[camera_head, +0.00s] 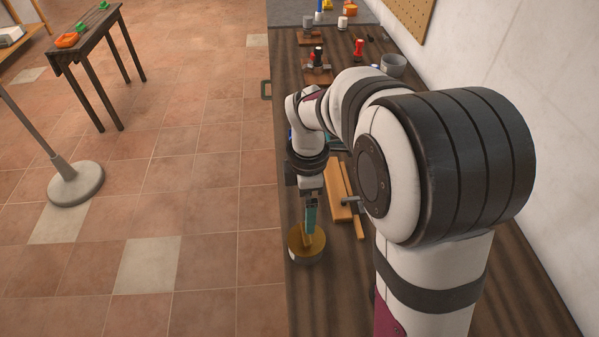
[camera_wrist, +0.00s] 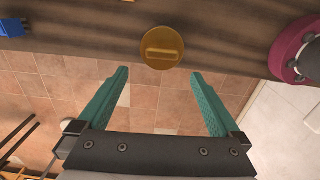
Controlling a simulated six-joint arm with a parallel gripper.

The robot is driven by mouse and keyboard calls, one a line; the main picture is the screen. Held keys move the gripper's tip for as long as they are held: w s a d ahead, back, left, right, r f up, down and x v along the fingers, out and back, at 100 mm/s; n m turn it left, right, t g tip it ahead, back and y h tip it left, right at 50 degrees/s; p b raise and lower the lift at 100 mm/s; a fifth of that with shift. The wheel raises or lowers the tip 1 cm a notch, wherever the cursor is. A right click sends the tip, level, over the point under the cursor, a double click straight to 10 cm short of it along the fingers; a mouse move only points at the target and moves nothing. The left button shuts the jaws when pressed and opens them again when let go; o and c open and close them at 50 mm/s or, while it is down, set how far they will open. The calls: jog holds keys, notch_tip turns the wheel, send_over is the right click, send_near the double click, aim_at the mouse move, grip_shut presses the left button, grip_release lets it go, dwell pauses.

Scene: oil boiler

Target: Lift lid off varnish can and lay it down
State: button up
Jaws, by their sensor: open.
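The varnish can (camera_head: 306,259) stands upright near the bench's left edge, with its round gold lid (camera_head: 317,244) on top. In the wrist view the lid (camera_wrist: 161,60) shows from above at the top middle, with a raised bar handle (camera_wrist: 161,47) across it. My gripper (camera_head: 311,231) points down over the lid in the head view. In the wrist view my gripper (camera_wrist: 160,76) is open and empty, its teal fingers wide apart. The lid lies beyond the fingertips, centred between them. The can's body is mostly hidden under the lid.
The dark wooden bench (camera_head: 335,285) has bare room in front of the can. A wooden block (camera_head: 340,198) lies behind it to the right, beside my arm. Red tools and a grey pot (camera_head: 393,65) stand farther back. The bench's left edge is close to the can.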

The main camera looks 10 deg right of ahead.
aim_at(306, 237)
jog(key=f, duration=0.9)
jog(key=shift+s+d+f, duration=0.1)
jog(key=shift+s+f, duration=0.1)
jog(key=c, duration=1.2)
